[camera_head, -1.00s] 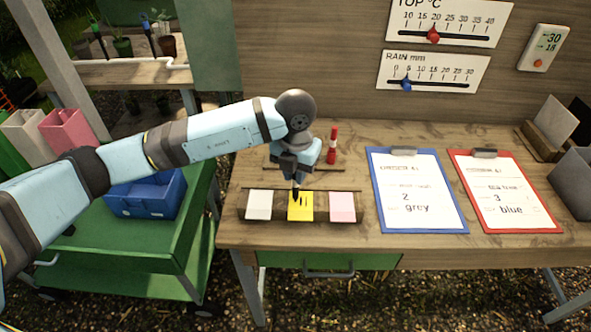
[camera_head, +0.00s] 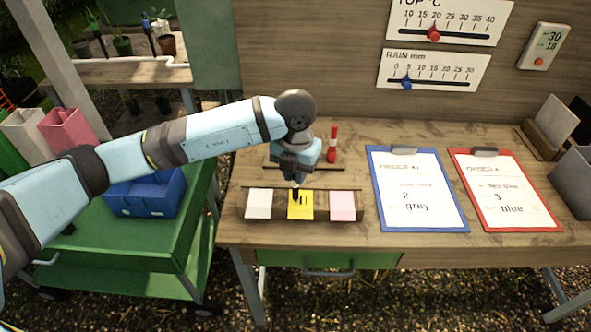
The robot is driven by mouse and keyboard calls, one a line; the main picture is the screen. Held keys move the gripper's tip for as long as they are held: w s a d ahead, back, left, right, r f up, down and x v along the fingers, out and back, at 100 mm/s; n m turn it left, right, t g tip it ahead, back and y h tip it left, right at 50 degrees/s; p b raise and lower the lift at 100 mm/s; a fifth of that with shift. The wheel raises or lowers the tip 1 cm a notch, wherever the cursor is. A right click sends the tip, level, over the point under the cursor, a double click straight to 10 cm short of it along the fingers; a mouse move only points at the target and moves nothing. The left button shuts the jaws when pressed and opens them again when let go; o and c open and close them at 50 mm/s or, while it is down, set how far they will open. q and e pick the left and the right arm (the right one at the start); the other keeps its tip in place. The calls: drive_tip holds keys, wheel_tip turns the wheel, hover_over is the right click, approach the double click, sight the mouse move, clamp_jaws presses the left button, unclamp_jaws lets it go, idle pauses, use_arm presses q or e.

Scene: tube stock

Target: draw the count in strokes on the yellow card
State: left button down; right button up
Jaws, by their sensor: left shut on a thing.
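The yellow card (camera_head: 300,212) lies between a white card (camera_head: 258,204) and a pink card (camera_head: 342,206) in a dark wooden holder (camera_head: 321,220) on the table. My left gripper (camera_head: 297,178) is above the yellow card, shut on a dark marker (camera_head: 295,191) that points down at the card's upper left. Short dark strokes show on the card just right of the marker; they are too small to count surely. I cannot tell whether the tip touches the card. My right gripper is not in view.
A red marker (camera_head: 332,143) stands upright behind the cards. A blue clipboard (camera_head: 415,229) reads "2 grey" and a red clipboard (camera_head: 522,229) reads "3 blue". A blue crate (camera_head: 145,205) sits on the green cart (camera_head: 120,247) at left.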

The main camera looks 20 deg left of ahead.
use_arm(q)
drive_tip(key=shift+s+d, duration=0.1)
drive_tip(key=shift+s, duration=0.25)
drive_tip(key=shift+r, duration=0.15)
idle(0.7)
drive_tip(key=shift+r+p, duration=0.5)
drive_tip(key=shift+r, duration=0.9)
